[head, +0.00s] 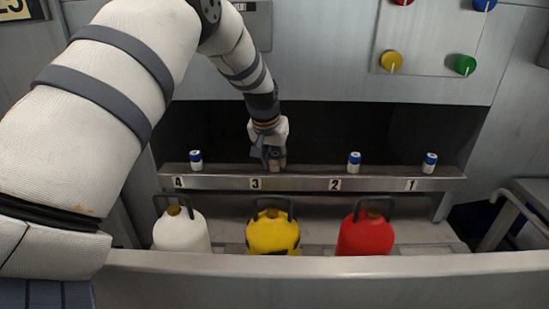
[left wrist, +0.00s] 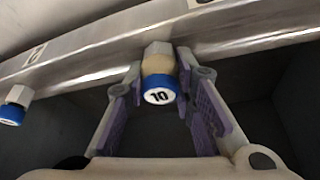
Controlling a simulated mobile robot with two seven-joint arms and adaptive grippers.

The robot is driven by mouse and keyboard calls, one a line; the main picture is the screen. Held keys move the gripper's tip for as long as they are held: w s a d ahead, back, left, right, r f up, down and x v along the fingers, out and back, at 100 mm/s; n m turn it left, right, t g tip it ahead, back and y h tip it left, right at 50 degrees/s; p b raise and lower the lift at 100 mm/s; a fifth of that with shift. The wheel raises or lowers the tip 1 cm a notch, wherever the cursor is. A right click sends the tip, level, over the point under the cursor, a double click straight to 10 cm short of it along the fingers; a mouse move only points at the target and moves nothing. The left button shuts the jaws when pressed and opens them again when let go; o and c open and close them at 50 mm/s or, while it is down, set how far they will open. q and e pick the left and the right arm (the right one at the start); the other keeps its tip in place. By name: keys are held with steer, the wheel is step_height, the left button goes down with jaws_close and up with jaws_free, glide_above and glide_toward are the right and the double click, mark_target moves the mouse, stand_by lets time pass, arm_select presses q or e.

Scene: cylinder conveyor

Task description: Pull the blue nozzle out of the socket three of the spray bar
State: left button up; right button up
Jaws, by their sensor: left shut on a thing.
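The spray bar (head: 310,183) is a long metal rail with sockets labelled 4, 3, 2, 1 from left to right; it also crosses the left wrist view (left wrist: 85,62). The blue nozzle at socket three (left wrist: 159,93) has a blue end marked 10, a tan body and a metal nut against the bar. My left gripper (head: 272,160) is at socket three and mostly hides this nozzle in the head view. In the left wrist view its fingers (left wrist: 160,66) are shut on the nozzle's sides. My right gripper is in neither view.
Similar blue-and-white nozzles stand at socket four (head: 196,160), socket two (head: 354,162) and socket one (head: 430,163). White (head: 181,232), yellow (head: 272,232) and red (head: 364,234) containers stand below the bar. A pale ledge (head: 330,267) runs across the front.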

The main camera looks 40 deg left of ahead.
mark_target(275, 153)
arm_select(q)
jaws_close()
steer(key=shift+r, duration=0.2)
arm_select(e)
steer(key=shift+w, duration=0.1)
arm_select(q)
steer(key=shift+r+p, duration=0.5)
steer(key=shift+r, duration=2.3)
steer(key=shift+r+p, duration=0.3)
steer(key=shift+r, duration=2.25)
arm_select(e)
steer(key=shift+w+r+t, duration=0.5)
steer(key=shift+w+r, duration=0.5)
